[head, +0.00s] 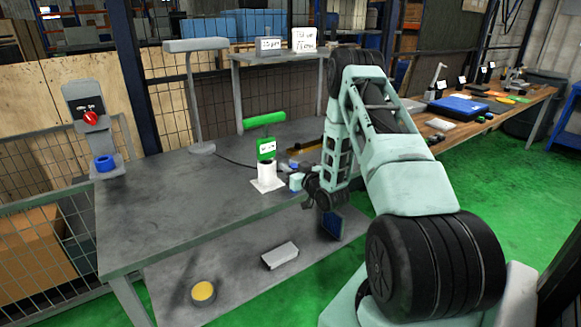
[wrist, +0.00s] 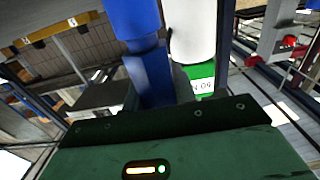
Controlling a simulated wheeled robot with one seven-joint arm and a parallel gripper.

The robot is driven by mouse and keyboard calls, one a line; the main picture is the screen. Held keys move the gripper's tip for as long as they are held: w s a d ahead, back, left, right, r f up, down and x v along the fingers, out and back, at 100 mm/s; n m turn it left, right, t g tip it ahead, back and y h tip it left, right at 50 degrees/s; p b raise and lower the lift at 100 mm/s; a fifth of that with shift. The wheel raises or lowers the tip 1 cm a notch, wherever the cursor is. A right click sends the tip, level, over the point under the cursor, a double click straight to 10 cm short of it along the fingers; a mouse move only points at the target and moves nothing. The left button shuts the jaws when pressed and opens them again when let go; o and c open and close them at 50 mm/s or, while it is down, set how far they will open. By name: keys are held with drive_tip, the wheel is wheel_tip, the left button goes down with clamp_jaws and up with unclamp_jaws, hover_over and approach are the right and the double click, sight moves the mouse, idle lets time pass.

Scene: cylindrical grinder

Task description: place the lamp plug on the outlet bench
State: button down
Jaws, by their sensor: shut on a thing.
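My gripper (head: 301,184) is at the right front edge of the grey bench (head: 150,210). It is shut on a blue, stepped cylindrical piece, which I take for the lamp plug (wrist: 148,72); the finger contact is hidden. In the head view the plug is only a small blue patch (head: 293,167). The grey lamp (head: 195,95) stands at the back left of the bench. Its dark cord runs right and passes behind a white cylinder (head: 267,172), so its end is hidden. I take the grey bench for the outlet bench.
A block (head: 281,256) lies on the lower shelf. The bench's left half is clear.

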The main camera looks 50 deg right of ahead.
drive_tip(key=shift+f, duration=0.15)
drive_tip(key=c, duration=1.1)
unclamp_jaws()
drive_tip(key=shift+s+f, duration=0.2)
drive_tip(key=shift+s, duration=0.1)
drive_tip(key=shift+a+b+v, duration=0.15)
drive_tip(key=shift+b+v, duration=0.75)
drive_tip(key=shift+v, duration=1.9)
drive_tip(key=shift+a+b+v, duration=0.15)
drive_tip(key=shift+b+v, duration=0.8)
drive_tip(key=shift+v, duration=1.8)
drive_tip(key=shift+a+b+v, duration=0.15)
drive_tip(key=shift+b+v, duration=0.75)
drive_tip(key=shift+v, duration=1.9)
